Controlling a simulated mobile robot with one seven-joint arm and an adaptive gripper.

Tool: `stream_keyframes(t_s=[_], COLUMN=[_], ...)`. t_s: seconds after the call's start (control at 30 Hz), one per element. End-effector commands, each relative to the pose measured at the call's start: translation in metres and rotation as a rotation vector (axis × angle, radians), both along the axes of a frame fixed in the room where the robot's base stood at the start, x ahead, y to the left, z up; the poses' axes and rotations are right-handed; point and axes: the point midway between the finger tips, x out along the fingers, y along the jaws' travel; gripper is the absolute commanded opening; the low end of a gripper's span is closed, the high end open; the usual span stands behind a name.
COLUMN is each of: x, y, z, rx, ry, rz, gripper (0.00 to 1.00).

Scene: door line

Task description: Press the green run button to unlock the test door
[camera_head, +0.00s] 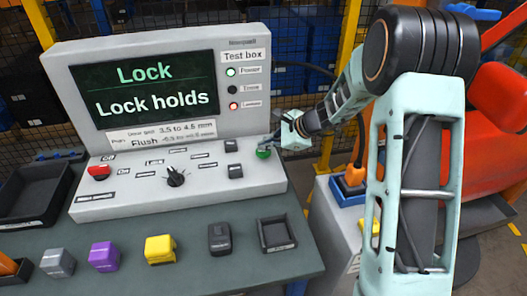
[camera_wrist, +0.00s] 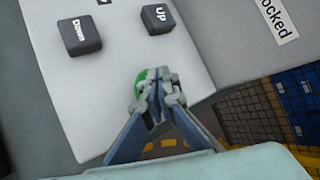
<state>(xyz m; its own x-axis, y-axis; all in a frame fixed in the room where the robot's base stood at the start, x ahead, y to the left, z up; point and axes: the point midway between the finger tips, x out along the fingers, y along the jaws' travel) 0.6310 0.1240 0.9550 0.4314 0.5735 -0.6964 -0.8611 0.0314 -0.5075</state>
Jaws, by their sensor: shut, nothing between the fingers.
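The green button (camera_head: 263,154) is at the right end of the test box (camera_head: 240,185) sloping panel. In the wrist view the green button (camera_wrist: 141,80) is partly hidden behind my fingertips. My gripper (camera_head: 272,143) is shut and empty, with its tips right at the button; I cannot tell whether they touch it. In the wrist view my gripper (camera_wrist: 160,84) also shows shut over the button. The screen (camera_head: 155,90) reads "Lock" and "Lock holds". The top lamp and the red bottom lamp (camera_head: 233,106) are lit; the middle lamp is dark.
The panel also has a red button (camera_head: 99,172), a black rotary knob (camera_head: 175,177), and Up (camera_wrist: 158,19) and Down (camera_wrist: 79,36) keys near my gripper. Grey, purple, yellow (camera_head: 160,249) and dark blocks and an empty black tray (camera_head: 276,234) stand in front.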

Motion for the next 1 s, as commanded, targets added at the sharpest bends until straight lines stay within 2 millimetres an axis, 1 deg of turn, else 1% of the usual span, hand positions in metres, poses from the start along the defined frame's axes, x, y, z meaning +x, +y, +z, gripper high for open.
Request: stream_keyframes(t_s=[0.53, 0.83, 1.0], x=[0.0, -0.0001, 0.0], y=[-0.0005, -0.0005, -0.0007], z=[-0.0071, -0.0063, 0.0001], rx=[0.0, -0.001, 0.0], ry=[0.001, 0.001, 0.001], rz=[-0.001, -0.001, -0.001], gripper=[0.0, 0.0, 0.0])
